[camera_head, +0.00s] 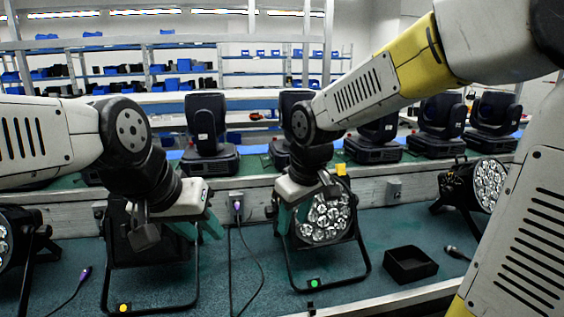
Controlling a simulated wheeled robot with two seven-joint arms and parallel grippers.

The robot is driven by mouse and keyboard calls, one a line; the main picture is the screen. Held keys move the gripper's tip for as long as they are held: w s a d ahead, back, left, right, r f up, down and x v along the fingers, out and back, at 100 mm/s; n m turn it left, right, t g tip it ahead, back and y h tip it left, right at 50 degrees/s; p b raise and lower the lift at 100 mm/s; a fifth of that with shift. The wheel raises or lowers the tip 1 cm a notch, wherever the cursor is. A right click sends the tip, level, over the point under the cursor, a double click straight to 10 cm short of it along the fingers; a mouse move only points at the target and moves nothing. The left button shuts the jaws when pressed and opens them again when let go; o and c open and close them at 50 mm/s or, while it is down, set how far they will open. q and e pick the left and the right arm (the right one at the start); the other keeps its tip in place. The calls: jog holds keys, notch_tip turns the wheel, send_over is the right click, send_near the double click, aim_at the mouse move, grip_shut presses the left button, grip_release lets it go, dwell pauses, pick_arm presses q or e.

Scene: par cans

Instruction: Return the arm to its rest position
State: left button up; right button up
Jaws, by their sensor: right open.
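My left gripper (199,229) comes in from the left and points down, its teal fingers apart and nothing seen between them. It hangs in front of the upper part of a par can (150,270) with a yellow dot on its stand. My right gripper (292,215) comes down from the upper right with teal fingers open. It is at the left edge of a second par can (328,222), whose lamp face is towards me and whose stand has a green dot. I cannot tell whether either gripper touches its can.
More par cans stand at the far right (489,186) and the left edge (6,240). Cables with plugs (237,206) lie about. Several moving-head lights (207,135) line the raised shelf behind.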

jog(key=s+d+r+m+t, duration=0.3)
jog(key=s+d+r+m, duration=0.2)
jog(key=s+d, duration=0.6)
jog(key=m, duration=0.2)
jog(key=shift+s+d+m+y, duration=0.25)
jog(key=shift+d+m+y, duration=0.05)
jog(key=shift+d+m, duration=0.1)
jog(key=shift+a, duration=0.1)
jog(key=shift+c, duration=0.6)
jog(key=shift+a, duration=0.1)
